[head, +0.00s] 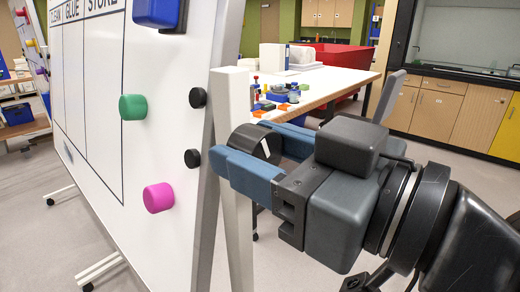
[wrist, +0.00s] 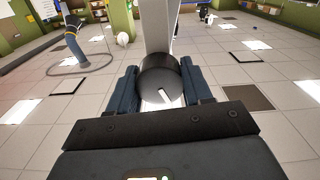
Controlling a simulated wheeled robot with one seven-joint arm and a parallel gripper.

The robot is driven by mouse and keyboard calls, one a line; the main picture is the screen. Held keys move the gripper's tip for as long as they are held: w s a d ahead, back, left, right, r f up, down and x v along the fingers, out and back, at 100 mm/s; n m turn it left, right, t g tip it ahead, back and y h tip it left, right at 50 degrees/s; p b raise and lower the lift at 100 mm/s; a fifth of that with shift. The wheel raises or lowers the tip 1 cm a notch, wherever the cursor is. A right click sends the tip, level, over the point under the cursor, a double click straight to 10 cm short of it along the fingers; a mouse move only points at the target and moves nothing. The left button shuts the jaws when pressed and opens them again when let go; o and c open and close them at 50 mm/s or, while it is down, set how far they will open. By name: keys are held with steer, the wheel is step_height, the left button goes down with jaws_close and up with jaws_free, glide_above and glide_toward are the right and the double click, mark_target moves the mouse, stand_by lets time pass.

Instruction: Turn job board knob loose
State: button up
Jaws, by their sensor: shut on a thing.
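The job board (head: 95,110) is a white wheeled board with a ruled table and headings, filling the left of the head view. Its black round knob (head: 268,146) sits at the side of the frame post (head: 232,180). My gripper (head: 256,160) has its two blue fingers on either side of the knob and is shut on it. In the wrist view the knob (wrist: 163,84) shows a white pointer line on its face, between the fingers. The fingers hide part of the knob in the head view.
Green (head: 133,107), magenta (head: 158,198) and blue magnets, and two small black knobs (head: 192,158), are on the board. A white table (head: 335,82) with small coloured items stands behind my gripper. Open floor lies at the lower middle.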

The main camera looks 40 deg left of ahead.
steer(key=shift+f+n+b, duration=0.15)
steer(key=shift+n+b, duration=0.35)
steer(key=shift+b, duration=0.2)
steer(key=shift+r, duration=0.2)
steer(key=o, duration=1)
steer(key=shift+o, duration=0.2)
steer(key=d+b, duration=0.1)
steer(key=d, duration=0.7)
steer(key=shift+s, duration=0.35)
steer(key=shift+a, duration=0.1)
